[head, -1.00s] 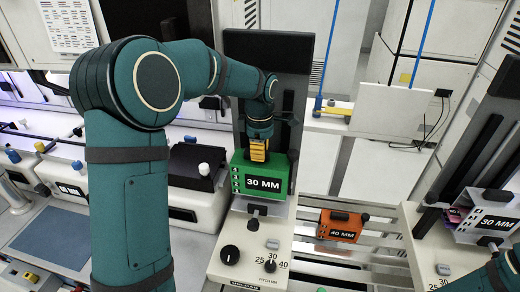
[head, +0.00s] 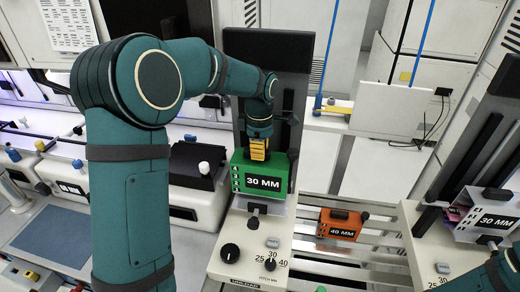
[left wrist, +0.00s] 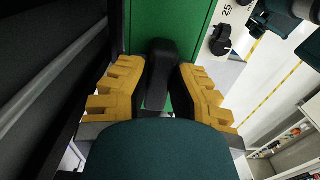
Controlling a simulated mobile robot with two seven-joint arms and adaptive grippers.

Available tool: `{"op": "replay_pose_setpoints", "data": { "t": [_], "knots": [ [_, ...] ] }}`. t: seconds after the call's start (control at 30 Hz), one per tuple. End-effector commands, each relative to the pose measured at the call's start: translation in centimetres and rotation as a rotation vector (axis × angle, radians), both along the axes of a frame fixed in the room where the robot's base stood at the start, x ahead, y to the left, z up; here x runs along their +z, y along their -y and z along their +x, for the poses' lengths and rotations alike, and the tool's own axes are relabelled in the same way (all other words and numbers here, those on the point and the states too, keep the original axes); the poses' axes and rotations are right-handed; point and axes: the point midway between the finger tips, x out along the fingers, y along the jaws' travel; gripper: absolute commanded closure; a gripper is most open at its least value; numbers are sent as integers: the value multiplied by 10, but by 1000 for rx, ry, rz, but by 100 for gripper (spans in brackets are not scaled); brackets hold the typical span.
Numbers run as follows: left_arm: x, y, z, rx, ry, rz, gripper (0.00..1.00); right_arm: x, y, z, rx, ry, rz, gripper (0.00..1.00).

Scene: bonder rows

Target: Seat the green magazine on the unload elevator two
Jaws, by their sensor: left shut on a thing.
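The green magazine (head: 263,170), labelled 30 MM, stands upright on the platform of the unload elevator (head: 262,222), in front of its dark back column. My left gripper (head: 258,152) comes down from above and is shut on the magazine's black top handle. In the left wrist view the yellow finger pads (left wrist: 160,95) sit on both sides of the black handle (left wrist: 158,75), with the green top (left wrist: 180,25) beyond. The contact under the magazine is hidden. My right gripper is not in view; only part of a teal arm shows at the lower right.
An orange magazine (head: 341,225), labelled 40 MM, sits on the slatted metal rack to the right. The elevator's front panel has a black knob (head: 230,251) and a pitch dial (head: 270,264).

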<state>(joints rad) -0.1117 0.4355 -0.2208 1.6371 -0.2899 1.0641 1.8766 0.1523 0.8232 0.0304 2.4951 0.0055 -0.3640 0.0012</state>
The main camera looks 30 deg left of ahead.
Motion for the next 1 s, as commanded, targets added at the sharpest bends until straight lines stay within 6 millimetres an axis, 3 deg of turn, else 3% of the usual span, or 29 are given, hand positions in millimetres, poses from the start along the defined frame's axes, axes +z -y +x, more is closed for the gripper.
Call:
{"op": "replay_pose_setpoints", "data": {
  "t": [0.57,1.0],
  "knots": [
    [-24,0,0,0,1,0,100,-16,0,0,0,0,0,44],
    [-25,0,0,0,1,0,100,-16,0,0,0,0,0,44]
  ]
}}
